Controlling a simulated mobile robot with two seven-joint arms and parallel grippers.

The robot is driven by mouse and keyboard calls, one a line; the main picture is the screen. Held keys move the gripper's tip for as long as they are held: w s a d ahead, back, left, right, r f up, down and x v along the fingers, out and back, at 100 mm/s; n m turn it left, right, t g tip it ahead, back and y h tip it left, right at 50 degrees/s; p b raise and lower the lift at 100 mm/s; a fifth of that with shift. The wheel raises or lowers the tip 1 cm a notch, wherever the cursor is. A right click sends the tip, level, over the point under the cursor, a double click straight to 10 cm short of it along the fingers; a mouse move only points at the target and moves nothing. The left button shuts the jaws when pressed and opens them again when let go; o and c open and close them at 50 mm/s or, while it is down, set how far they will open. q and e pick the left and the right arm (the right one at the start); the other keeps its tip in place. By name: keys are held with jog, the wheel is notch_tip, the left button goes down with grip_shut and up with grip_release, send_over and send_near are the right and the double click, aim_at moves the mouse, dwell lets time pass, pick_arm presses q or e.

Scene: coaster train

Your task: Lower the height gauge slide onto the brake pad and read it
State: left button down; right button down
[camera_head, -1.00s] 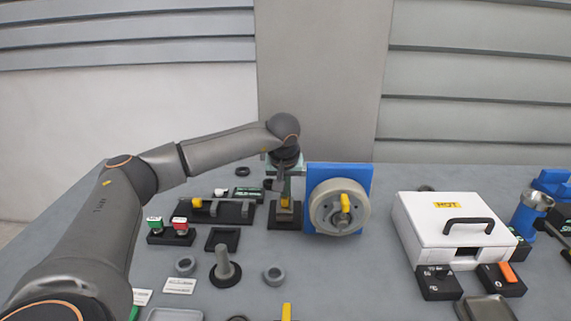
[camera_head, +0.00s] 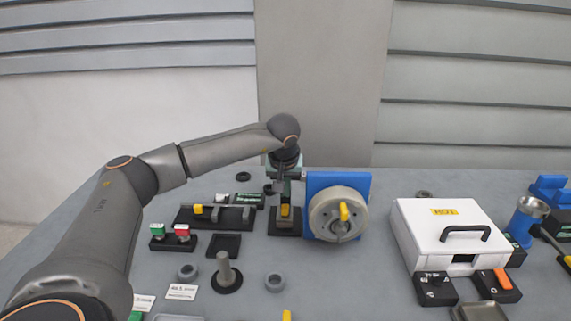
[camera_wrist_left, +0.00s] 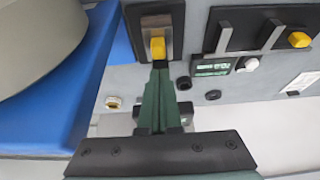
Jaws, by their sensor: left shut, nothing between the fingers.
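The height gauge (camera_head: 285,225) has a dark base and an upright metallic plate, with a yellow block (camera_head: 285,211) at its front that looks like its slide. In the left wrist view the yellow block (camera_wrist_left: 158,47) lies against the plate. My left gripper (camera_wrist_left: 160,66) is shut and empty, its green fingers pointing at the block. The fingertips overlap the block's near edge there; I cannot tell whether they touch. A separate brake pad cannot be made out. A dark box with a green display (camera_wrist_left: 212,67) is beside the gauge. My right gripper is not in view.
A blue panel with a grey wheel (camera_head: 325,212) stands close right of the gauge. A dark rack (camera_head: 187,217) stands to its left. A white case (camera_head: 420,225) is farther right.

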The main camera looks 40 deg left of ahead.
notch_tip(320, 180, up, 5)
jog(key=p, duration=0.5)
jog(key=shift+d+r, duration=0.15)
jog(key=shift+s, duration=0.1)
dwell(0.4)
